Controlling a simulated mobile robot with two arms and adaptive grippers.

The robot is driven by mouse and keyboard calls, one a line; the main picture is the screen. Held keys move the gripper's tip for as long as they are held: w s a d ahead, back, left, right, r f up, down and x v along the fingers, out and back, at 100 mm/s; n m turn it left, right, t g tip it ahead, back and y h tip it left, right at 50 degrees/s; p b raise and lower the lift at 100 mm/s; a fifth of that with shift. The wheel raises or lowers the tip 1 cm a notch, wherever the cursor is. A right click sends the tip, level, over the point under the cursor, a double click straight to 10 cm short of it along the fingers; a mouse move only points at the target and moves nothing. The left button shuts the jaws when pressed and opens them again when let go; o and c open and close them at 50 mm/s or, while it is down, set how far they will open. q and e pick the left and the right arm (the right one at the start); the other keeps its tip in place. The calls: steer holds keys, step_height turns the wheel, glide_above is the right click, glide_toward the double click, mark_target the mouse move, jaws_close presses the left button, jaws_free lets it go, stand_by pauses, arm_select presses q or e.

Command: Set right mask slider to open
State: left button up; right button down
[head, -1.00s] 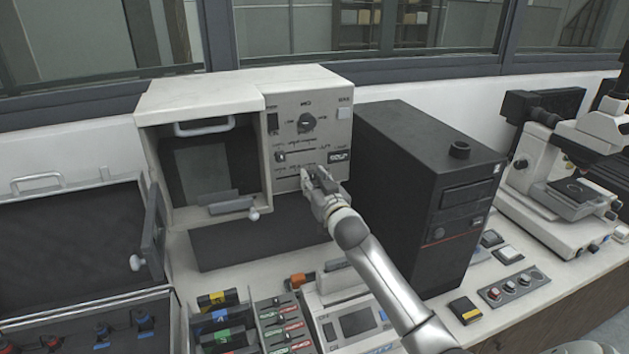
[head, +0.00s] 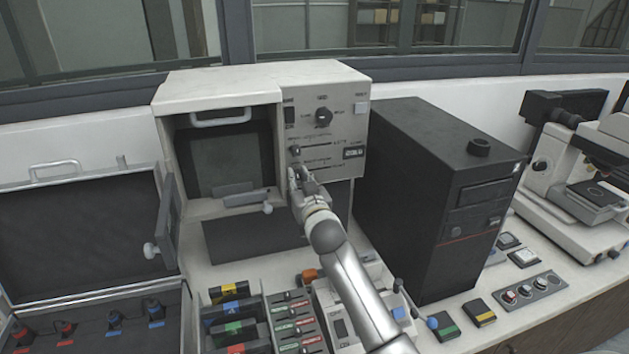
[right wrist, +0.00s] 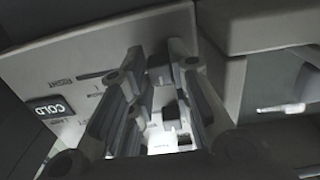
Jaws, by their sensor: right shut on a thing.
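The mounting press (head: 215,85) stands against the back wall, with a control panel (head: 345,100) on its front right. The upper slider knob (head: 295,150) is at the left end of its slot. My right gripper (head: 298,176) is at the left end of the lower slot, shut on the right mask slider, whose knob it mostly hides. In the right wrist view, both fingers (right wrist: 158,68) are at the panel, and the slot (right wrist: 96,74) by the "RIGHT" label runs out from between them. My left gripper is not in view.
A black computer tower (head: 440,170) stands right of the press. An open case (head: 85,230) lies at the left. Coloured boxes (head: 230,310) and a small device are in front.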

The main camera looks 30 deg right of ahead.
steer(key=shift+a+f, duration=0.1)
steer(key=shift+a, duration=0.05)
steer(key=c, duration=1.4)
jaws_free()
steer(key=shift+a, duration=0.15)
steer(key=shift+o, duration=0.4)
